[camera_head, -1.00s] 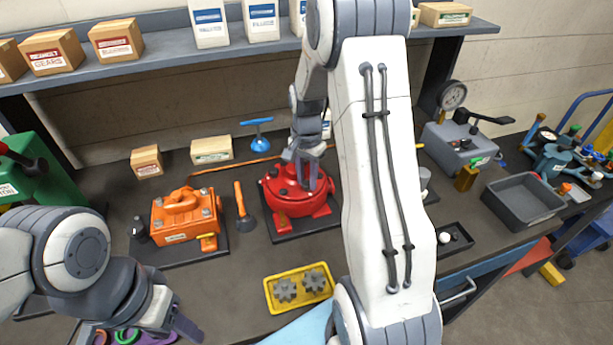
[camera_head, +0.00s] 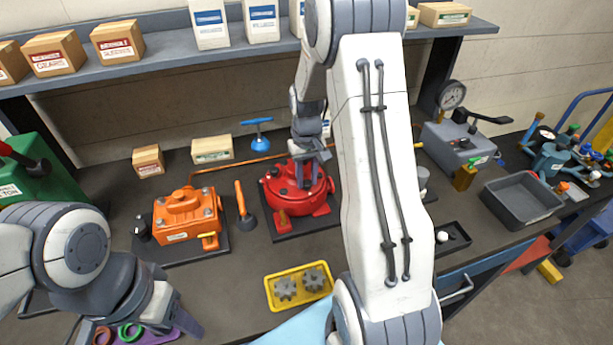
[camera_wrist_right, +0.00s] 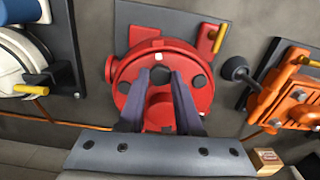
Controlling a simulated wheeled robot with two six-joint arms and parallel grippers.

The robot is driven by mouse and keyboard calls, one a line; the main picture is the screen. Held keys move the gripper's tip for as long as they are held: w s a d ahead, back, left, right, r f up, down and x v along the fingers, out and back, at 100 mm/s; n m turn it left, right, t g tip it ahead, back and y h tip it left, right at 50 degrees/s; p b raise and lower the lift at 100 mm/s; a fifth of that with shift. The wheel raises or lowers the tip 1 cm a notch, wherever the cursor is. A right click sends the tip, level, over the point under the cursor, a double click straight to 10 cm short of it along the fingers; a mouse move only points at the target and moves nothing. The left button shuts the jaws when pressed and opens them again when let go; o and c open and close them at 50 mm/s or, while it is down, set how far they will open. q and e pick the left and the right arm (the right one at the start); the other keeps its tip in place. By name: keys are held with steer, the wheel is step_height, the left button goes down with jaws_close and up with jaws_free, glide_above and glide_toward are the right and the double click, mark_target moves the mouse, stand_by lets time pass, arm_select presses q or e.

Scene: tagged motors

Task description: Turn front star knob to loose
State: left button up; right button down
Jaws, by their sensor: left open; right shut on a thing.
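The red round motor housing (camera_head: 270,192) stands on a dark base plate in the middle of the bench. It also fills the middle of the right wrist view (camera_wrist_right: 125,72), with several dark knobs or bolts on its face. My right gripper (camera_wrist_right: 160,77) points at this face, its fingers closed about a dark knob (camera_wrist_right: 160,75); the fingers partly hide it, and its star shape is not clear. In the head view my right gripper (camera_head: 308,165) is over the red housing. My left gripper (camera_head: 188,325) is open and empty at the lower left, partly out of frame.
An orange motor (camera_head: 185,215) and an orange-handled tool (camera_head: 242,210) stand left of the red housing. A yellow tray (camera_head: 300,288) with gears lies in front. A grey bin (camera_head: 522,198) and a grey gauge unit (camera_head: 455,145) are at right. My right arm hides the middle-right bench.

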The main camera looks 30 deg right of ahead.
steer(key=n, duration=0.7)
steer(key=shift+f, duration=0.15)
steer(key=n, duration=0.4)
steer(key=shift+p, duration=0.35)
steer(key=n, duration=0.3)
steer(key=shift+s+n, duration=0.1)
steer(key=shift+n, duration=0.3)
steer(key=n, duration=0.3)
steer(key=shift+a+n, duration=0.1)
steer(key=shift+n, duration=0.2)
steer(key=n, duration=0.3)
steer(key=shift+f+n, duration=0.1)
steer(key=shift+n, duration=0.2)
steer(key=n, duration=0.3)
steer(key=shift+n+p, duration=0.3)
steer(key=shift+n, duration=1.8)
